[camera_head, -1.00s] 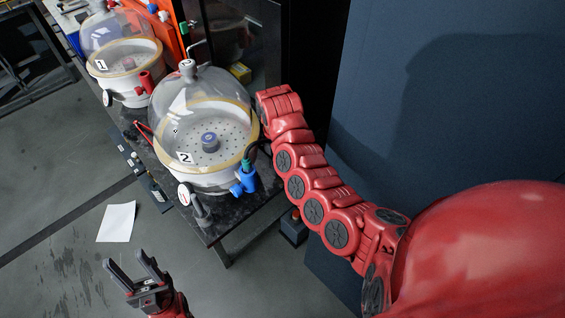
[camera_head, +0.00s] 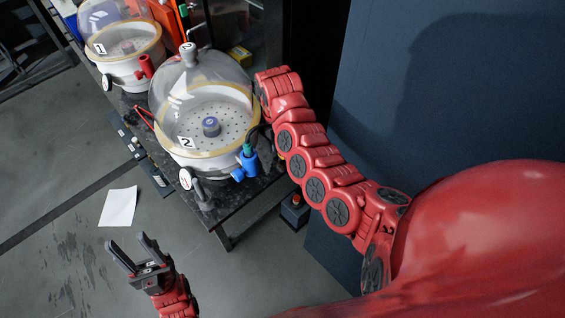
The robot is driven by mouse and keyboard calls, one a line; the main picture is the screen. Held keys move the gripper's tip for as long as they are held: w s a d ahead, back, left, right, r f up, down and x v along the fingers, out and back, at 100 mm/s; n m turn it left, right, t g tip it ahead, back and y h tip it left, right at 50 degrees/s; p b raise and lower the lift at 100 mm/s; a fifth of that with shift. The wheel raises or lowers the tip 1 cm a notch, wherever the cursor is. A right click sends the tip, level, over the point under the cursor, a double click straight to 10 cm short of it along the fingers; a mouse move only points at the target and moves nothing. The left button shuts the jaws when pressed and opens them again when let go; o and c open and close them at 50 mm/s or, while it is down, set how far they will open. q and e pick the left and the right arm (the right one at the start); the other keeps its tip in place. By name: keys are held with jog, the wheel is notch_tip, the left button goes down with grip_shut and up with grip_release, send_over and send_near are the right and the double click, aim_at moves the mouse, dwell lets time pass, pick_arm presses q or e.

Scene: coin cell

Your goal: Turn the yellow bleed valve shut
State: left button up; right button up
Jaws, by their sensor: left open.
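No yellow bleed valve can be made out clearly. A small yellow item (camera_head: 239,54) sits behind vacuum jar 2, too small to identify. Jar 2 (camera_head: 205,110) is a clear dome on a white base with a tan rim, on a dark bench. A blue valve (camera_head: 246,163) is on its front right side, and a round gauge (camera_head: 185,179) is on its front. My left gripper (camera_head: 134,246) is open and empty, low in the picture over the floor, apart from the bench. My right arm (camera_head: 318,160) reaches up beside jar 2; its gripper does not show.
Jar 1 (camera_head: 122,50) with a red valve (camera_head: 146,66) stands farther back on the bench (camera_head: 240,205). A white sheet (camera_head: 118,207) lies on the floor. A dark blue panel (camera_head: 440,90) fills the right side.

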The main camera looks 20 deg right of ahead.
notch_tip(320, 180, up, 3)
jog(key=shift+w+d+f+p, duration=0.1)
jog(key=shift+p, duration=0.35)
jog(key=shift+s+a+r, duration=0.2)
jog(key=shift+s, duration=0.05)
jog(key=shift+s+a+p, duration=0.2)
jog(key=shift+s+p, duration=0.35)
jog(key=shift+s, duration=0.15)
jog(key=shift+s+a+r+p, duration=0.3)
jog(key=shift+s+a+p, duration=0.2)
jog(key=shift+p, duration=0.15)
jog(key=shift+s+a+r+p, duration=0.1)
jog(key=shift+s+p, duration=0.1)
jog(key=shift+p, duration=0.2)
jog(key=s+a+p, duration=0.2)
jog(key=s+a, duration=0.1)
jog(key=s, duration=0.9)
jog(key=shift+a+r+p, duration=0.25)
jog(key=shift+a+p, duration=0.05)
jog(key=shift+p, duration=0.1)
